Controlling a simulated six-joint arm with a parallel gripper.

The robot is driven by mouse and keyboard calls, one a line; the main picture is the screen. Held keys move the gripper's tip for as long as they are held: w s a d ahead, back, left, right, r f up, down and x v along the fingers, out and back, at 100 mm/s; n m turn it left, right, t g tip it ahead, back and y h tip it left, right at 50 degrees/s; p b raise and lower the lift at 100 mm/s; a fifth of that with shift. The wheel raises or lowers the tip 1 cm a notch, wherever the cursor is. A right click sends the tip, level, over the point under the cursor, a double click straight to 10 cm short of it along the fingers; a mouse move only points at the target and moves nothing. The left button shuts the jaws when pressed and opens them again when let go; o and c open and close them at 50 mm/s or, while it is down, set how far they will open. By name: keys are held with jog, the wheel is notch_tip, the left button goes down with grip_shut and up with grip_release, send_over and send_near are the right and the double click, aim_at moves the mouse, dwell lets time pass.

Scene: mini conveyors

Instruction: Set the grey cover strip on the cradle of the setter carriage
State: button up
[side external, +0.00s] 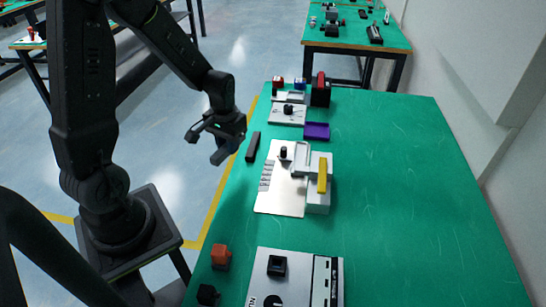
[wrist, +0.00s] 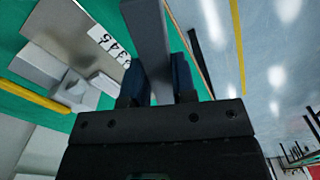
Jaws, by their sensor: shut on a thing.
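My gripper (side external: 222,145) is shut on a long grey strip (wrist: 150,45), which looks like the cover strip. In the wrist view the strip stands between both fingers and runs out past the top of the picture. In the side view my gripper hangs by the table's left edge, and the strip is hard to make out there. A silver plate (side external: 277,200) with a number scale lies right of my gripper. I cannot tell which part is the cradle.
A dark bar (side external: 253,147) shows beside the plate's left side. A purple tray (side external: 317,131) and a second plate (side external: 287,115) are behind. An orange block (side external: 220,257) and a white panel (side external: 330,285) are in front. The table's right side (side external: 420,200) is clear.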

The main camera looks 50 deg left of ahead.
jog(key=w+d+f+m, duration=0.1)
jog(key=w+d, duration=0.1)
jog(key=d, duration=0.1)
jog(key=w+d+m, duration=0.2)
jog(key=w+d, duration=0.1)
jog(key=w+d+f+m, duration=0.1)
jog(key=w+d+m, duration=0.1)
jog(key=d, duration=0.1)
jog(key=shift+w+d+f, duration=0.2)
jog(key=shift+w+f, duration=0.1)
jog(key=shift+w, duration=0.05)
notch_tip(320, 180, up, 9)
jog(key=m, duration=0.9)
send_over(379, 296)
notch_tip(379, 296, down, 12)
jog(key=shift+f, duration=2)
